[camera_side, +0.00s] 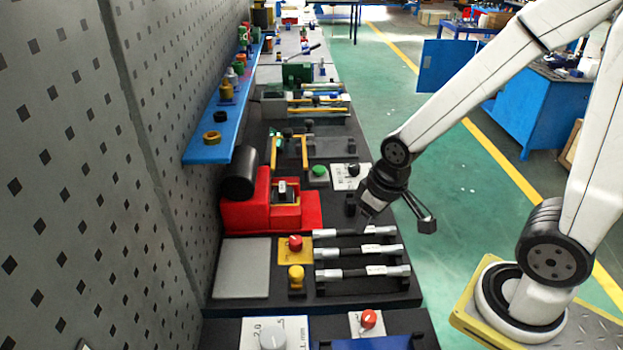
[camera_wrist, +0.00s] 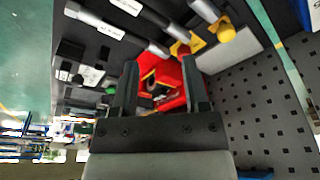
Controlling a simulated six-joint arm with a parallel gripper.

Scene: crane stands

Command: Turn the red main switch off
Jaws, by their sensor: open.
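A red knob (camera_side: 295,243) sits on a yellow plate (camera_side: 307,257) left of my gripper in the side view. A second red knob (camera_side: 369,318) stands on a white plate nearer the camera. A large red housing (camera_side: 250,214) holds a recessed dark part with a pale top. I cannot tell for sure which of these is the main switch. My gripper (camera_side: 368,214) is open and empty above the right part of the bench, apart from all three. In the wrist view the red housing (camera_wrist: 168,73) shows beyond and between the open fingers (camera_wrist: 160,66).
A yellow knob (camera_side: 296,275) stands near the yellow plate; it also shows in the wrist view (camera_wrist: 226,33). Several grey-black bars (camera_side: 362,271) lie raised on the right. A green button (camera_side: 318,170) stands behind. A blue shelf (camera_side: 228,105) juts from the perforated wall.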

